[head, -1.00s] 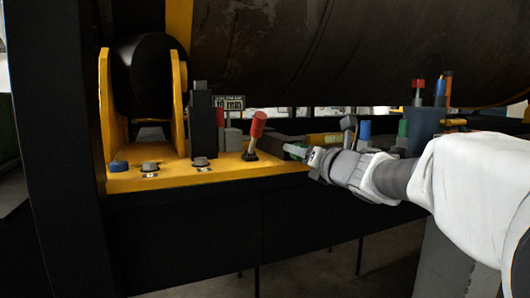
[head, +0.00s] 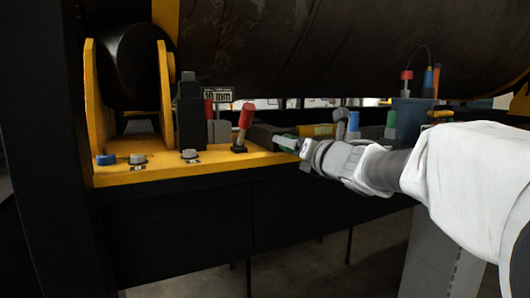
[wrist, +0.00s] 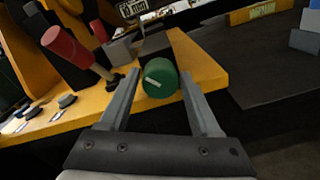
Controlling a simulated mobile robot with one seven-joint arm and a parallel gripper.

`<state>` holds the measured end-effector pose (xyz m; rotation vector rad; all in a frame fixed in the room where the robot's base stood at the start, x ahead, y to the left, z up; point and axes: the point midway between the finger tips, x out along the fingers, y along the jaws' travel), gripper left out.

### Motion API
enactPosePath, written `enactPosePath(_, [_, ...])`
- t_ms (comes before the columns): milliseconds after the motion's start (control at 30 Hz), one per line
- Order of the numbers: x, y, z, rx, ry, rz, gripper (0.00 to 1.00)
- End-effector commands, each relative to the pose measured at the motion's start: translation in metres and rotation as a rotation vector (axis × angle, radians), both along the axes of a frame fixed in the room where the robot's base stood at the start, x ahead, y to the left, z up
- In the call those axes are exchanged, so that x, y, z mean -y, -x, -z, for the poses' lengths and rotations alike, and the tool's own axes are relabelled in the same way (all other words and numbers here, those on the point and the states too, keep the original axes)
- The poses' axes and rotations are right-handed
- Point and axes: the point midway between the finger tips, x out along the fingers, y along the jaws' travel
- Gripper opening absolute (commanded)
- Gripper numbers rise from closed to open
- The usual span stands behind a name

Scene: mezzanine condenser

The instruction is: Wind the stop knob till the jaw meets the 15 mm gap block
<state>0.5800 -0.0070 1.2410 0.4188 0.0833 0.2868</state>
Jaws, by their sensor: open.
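The green stop knob (wrist: 160,80) with a pale mark on its face sits at the edge of the yellow plate in the wrist view. A dark block (wrist: 154,46), perhaps the jaw, lies behind the knob. A grey block (wrist: 119,51), perhaps the gap block, stands to its left beneath a sign (wrist: 132,8). Whether the two blocks touch is unclear.
A red-handled lever (head: 244,125) rises from the yellow plate (head: 205,167) just left of the knob. A black post (head: 189,120) and bolts stand further left. A dark holder with tools (head: 411,118) stands right. The large dark drum (head: 300,45) hangs above.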

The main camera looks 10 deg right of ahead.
Motion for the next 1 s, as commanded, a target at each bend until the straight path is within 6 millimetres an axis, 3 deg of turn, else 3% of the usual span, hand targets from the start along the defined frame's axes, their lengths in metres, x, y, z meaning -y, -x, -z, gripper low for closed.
enactPosePath(700, [0.041, 0.133, -0.004, 0.001, 0.001, 0.003, 0.64])
enactPosePath(1000, [0.048, 0.156, -0.004, 0.0, 0.0, 0.002, 0.64])
